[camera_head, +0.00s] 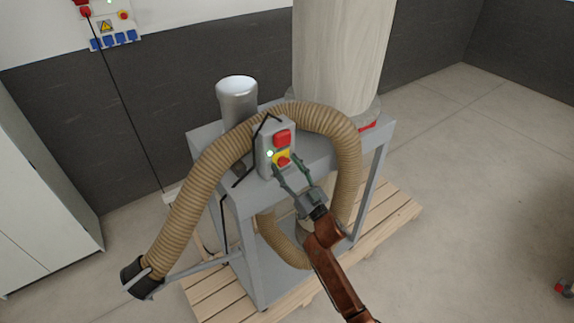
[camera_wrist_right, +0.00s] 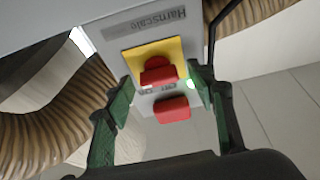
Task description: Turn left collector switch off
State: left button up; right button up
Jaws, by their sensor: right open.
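The collector's grey switch box (camera_head: 264,147) is mounted on the frame of the dust collector. It carries a red square switch cover (camera_head: 282,138) above a yellow plate with a red knob (camera_head: 284,161), and a small green light (camera_head: 269,153) glows beside them. The right wrist view shows the box upside down, with the red knob (camera_wrist_right: 158,72), the red cover (camera_wrist_right: 172,108) and the lit green light (camera_wrist_right: 190,84). My right gripper (camera_head: 284,164) is open, its green fingers on either side of the knob. Contact cannot be told. My left gripper is not in view.
A ribbed tan hose (camera_head: 200,180) arches behind and around the box and also borders the right wrist view (camera_wrist_right: 50,120). A metal cylinder (camera_head: 238,100) and a large filter bag (camera_head: 340,55) rise behind. The collector stands on a wooden pallet (camera_head: 398,212).

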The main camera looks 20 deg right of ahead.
jog(key=shift+c, duration=0.5)
jog(key=c, duration=1.1)
jog(key=shift+o, duration=0.2)
jog(key=shift+n+y, duration=0.4)
jog(key=shift+n, duration=0.2)
jog(key=n+g+y, duration=0.1)
jog(key=n, duration=0.2)
jog(key=n+g+y, duration=0.1)
jog(key=n, duration=0.3)
jog(key=n+g+y+b, duration=0.1)
jog(key=n, duration=0.2)
jog(key=shift+d+y, duration=0.1)
jog(key=shift+y, duration=0.3)
jog(key=n+g, duration=0.1)
jog(key=n, duration=0.2)
jog(key=n+g, duration=0.1)
jog(key=n, duration=0.2)
jog(key=shift+r+g+y, duration=0.1)
jog(key=shift+g+y, duration=0.2)
jog(key=n+g+p, duration=0.1)
jog(key=n, duration=0.1)
jog(key=n+g+p, duration=0.1)
jog(key=n, duration=0.2)
jog(key=shift+h, duration=0.4)
